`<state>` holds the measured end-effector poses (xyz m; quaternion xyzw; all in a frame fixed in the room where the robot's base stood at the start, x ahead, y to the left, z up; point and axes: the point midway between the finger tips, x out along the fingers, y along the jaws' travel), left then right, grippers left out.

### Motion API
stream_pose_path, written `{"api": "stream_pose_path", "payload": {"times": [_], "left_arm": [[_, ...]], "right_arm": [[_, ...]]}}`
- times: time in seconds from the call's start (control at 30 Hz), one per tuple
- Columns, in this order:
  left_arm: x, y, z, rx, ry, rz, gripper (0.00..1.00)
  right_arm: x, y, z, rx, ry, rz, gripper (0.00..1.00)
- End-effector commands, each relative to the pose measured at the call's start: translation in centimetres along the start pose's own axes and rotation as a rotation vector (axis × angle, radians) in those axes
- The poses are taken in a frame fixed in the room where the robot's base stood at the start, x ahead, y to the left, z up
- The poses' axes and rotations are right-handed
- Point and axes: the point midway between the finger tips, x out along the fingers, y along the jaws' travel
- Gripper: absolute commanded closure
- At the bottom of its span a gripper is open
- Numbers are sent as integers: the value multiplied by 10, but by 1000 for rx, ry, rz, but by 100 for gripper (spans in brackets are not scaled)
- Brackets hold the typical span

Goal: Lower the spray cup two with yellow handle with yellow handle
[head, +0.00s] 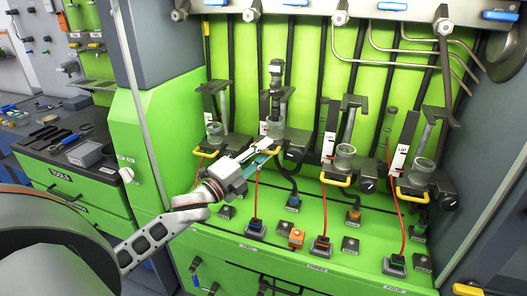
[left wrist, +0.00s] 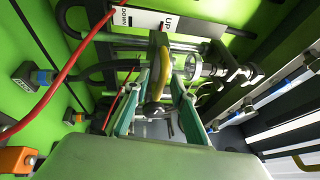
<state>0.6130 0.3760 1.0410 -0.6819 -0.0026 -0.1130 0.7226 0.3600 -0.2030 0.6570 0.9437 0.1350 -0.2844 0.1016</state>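Spray cup two (head: 276,128) is a clear cup on a stand, second from the left in the green testbench. Its yellow handle shows in the left wrist view (left wrist: 160,65), upright between the fingers; in the head view it is mostly hidden by my gripper. My left gripper (head: 264,152) is in front of and just below the cup. In the left wrist view its teal fingers (left wrist: 157,92) stand apart on either side of the handle, with gaps visible. A white UP/DOWN label (left wrist: 150,20) is behind the handle. My right gripper is not in view.
Similar cups with yellow handles stand at left (head: 214,131) and right (head: 345,156), with another at far right (head: 422,168). Red cables (head: 325,208) and connectors run down the sloped panel. A dark-topped tool cabinet (head: 70,140) is at left.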

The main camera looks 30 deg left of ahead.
Motion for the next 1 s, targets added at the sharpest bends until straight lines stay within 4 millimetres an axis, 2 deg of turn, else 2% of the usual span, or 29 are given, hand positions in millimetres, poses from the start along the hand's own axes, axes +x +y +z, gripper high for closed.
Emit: {"api": "stream_pose_path", "payload": {"times": [0.17, 0.2, 0.27, 0.47, 0.57, 0.7, 0.8, 1.0], "left_arm": [[0, 0, 0, 0, 0, 0, 75], [0, 0, 0, 0, 0, 0, 86], [0, 0, 0, 0, 0, 0, 100], [0, 0, 0, 0, 0, -1, 100], [-2, 13, -1, -2, -1, 1, 100], [-7, 45, -3, -3, -1, 6, 100], [-10, 59, -4, -2, 0, 5, 100], [-11, 64, -5, -1, 0, 4, 100]], "right_arm": [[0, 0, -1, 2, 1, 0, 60], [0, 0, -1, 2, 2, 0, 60], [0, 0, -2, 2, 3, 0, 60], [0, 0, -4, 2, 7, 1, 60], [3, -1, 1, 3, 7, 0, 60], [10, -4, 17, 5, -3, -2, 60], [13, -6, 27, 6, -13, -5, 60], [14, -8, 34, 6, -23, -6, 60]]}}
